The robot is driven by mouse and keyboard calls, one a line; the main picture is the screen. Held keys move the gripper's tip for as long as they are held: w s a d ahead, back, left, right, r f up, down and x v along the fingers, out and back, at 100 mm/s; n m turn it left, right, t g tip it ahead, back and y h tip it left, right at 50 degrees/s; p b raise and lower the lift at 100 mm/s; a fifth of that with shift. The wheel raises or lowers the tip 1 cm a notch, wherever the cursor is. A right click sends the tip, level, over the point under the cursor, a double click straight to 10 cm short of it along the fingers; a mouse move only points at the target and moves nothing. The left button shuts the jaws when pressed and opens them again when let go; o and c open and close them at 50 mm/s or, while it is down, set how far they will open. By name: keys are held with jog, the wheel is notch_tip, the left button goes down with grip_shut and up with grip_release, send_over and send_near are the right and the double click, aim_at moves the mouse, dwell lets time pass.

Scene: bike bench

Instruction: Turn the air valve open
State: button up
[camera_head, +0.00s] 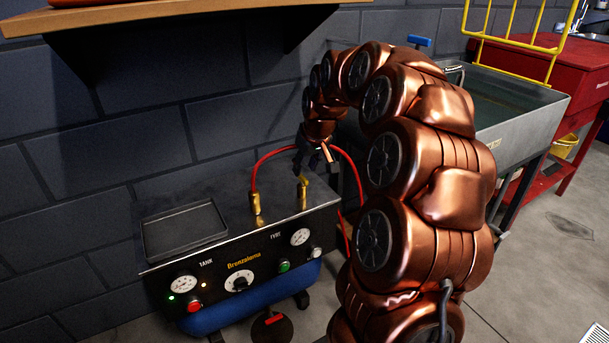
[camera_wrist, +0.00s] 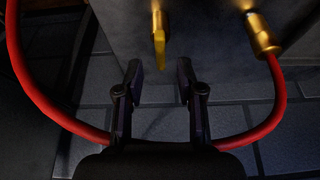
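The air valve (camera_head: 304,188) is a small brass fitting with a yellow handle on top of the compressor, near its right back. In the wrist view its flat yellow handle (camera_wrist: 160,50) lies just beyond the fingertips, roughly centred between them. My gripper (camera_wrist: 159,72) is open and empty, with its two dark fingers apart and no visible contact with the handle. In the head view my gripper (camera_head: 325,163) hangs just above the valve, at the end of my copper-coloured arm. The fingers are small and dark there.
A red hose (camera_head: 270,154) arches behind the gripper from a brass coupling (camera_head: 255,203) left of the valve. The compressor (camera_head: 240,262) carries an empty tray (camera_head: 185,230), gauges and buttons. A wooden shelf (camera_head: 190,14) overhangs the left. A grey basin (camera_head: 520,105) stands right.

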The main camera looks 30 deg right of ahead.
aim_at(302, 175)
jog(key=x, duration=0.3)
jog(key=shift+f+b, duration=0.15)
jog(key=shift+b, duration=0.2)
grip_shut()
